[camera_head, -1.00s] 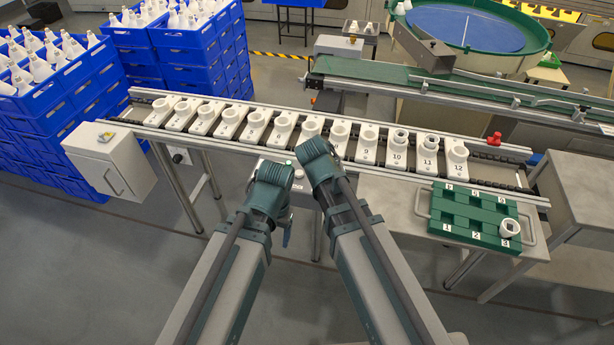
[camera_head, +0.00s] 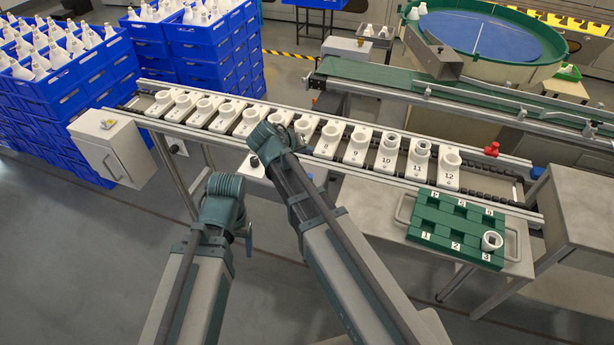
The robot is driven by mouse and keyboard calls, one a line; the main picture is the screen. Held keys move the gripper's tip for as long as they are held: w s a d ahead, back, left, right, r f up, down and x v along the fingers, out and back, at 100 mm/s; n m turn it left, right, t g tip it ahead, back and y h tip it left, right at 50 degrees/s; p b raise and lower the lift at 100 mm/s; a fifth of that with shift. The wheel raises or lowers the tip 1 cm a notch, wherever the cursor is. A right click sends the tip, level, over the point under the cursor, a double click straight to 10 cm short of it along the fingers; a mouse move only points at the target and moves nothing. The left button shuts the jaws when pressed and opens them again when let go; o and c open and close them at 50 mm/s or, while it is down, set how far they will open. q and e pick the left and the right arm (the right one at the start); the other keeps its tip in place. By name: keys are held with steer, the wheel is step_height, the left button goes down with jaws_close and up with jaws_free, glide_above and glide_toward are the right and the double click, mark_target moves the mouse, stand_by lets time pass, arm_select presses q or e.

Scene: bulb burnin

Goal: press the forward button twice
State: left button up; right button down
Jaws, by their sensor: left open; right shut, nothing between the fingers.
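My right gripper (camera_head: 270,140) is shut and empty at the near edge of the conveyor, over a pale control panel (camera_head: 258,171) below the rail. A small dark knob or button (camera_head: 254,161) shows on the panel just left of it. I cannot tell which control is the forward button; the arm hides part of the panel. I cannot tell whether the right fingertips touch anything. My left gripper (camera_head: 226,188) is open, lower and to the left, in front of the conveyor and apart from the panel. Its fingers are mostly hidden behind the wrist.
The conveyor (camera_head: 480,186) carries a row of numbered white holders (camera_head: 387,152). A green numbered tray (camera_head: 455,228) with a white ring-shaped part (camera_head: 491,241) stands at the right. A grey box (camera_head: 110,147) is at the left end, with blue crates (camera_head: 75,95) behind it.

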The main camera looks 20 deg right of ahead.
step_height(320, 180, down, 9)
steer(key=b, duration=0.9)
stand_by(1.8)
steer(key=shift+f+b, duration=0.3)
